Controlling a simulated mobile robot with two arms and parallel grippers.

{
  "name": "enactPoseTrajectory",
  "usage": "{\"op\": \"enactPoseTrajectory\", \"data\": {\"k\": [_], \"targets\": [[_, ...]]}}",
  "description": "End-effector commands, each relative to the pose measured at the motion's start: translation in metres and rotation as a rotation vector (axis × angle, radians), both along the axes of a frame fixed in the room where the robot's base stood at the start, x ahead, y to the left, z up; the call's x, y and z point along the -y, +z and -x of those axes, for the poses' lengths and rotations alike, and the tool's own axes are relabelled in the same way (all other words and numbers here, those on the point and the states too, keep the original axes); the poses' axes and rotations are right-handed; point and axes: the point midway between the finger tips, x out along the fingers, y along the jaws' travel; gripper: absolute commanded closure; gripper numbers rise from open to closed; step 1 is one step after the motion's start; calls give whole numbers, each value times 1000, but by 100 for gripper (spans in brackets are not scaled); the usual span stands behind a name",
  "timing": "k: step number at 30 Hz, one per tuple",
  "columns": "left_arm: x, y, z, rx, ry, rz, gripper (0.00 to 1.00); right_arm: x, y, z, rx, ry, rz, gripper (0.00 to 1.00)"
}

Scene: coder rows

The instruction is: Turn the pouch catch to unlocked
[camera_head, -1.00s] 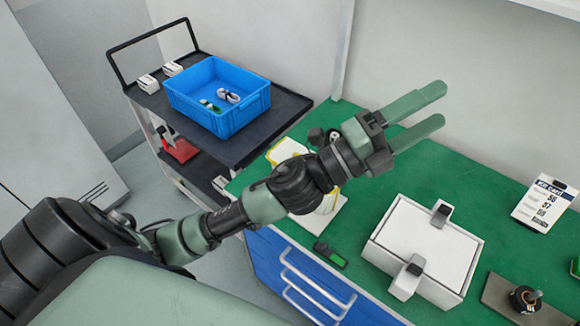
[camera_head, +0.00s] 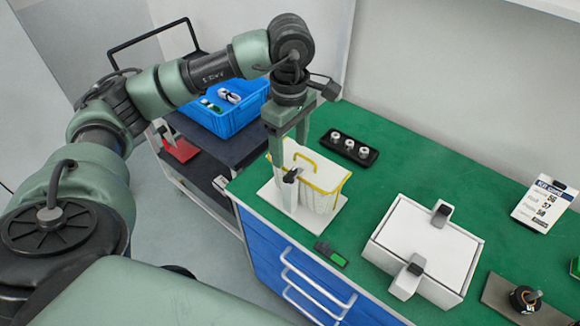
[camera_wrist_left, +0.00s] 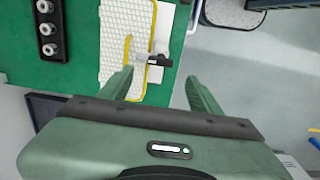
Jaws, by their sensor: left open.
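The pouch (camera_head: 322,190) is white mesh with yellow edging and stands on a white base plate (camera_head: 270,199) at the left end of the green bench. Its dark catch (camera_head: 292,175) is on a white upright at the pouch's near-left side. The catch also shows in the left wrist view (camera_wrist_left: 155,60), with its lever lying across the picture. My left gripper (camera_head: 289,150) points down above the catch, open and empty. In the left wrist view its fingers (camera_wrist_left: 157,82) lie on either side of the catch, apart from it as seen. My right gripper is out of view.
A black tray with several pale knobs (camera_head: 348,148) lies behind the pouch. A small green-and-black device (camera_head: 331,254) lies at the bench's front edge. A white box with two clasps (camera_head: 425,245) stands to the right. A blue crate (camera_head: 228,122) sits on the cart at left.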

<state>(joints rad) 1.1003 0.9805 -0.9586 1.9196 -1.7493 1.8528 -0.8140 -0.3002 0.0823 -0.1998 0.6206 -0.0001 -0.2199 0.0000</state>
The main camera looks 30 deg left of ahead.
Motion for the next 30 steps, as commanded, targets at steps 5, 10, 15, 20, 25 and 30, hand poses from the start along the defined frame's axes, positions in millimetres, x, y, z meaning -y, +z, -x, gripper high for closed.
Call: {"op": "enactPoseTrajectory", "data": {"k": [5, 10, 15, 20, 25, 30], "targets": [[-1, -22, 2, -8, -1, -3, 36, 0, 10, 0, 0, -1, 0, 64], [0, -49, 2, -7, 0, -1, 36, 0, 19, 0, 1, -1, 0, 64], [1, -68, 1, -4, -1, 2, 36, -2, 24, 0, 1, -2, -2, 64], [1, -75, 1, -2, -2, 2, 36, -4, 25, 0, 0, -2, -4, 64], [1, -76, 1, -2, -2, 2, 36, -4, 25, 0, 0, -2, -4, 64], [1, -75, 1, -2, -1, 2, 78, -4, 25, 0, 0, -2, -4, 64]]}}
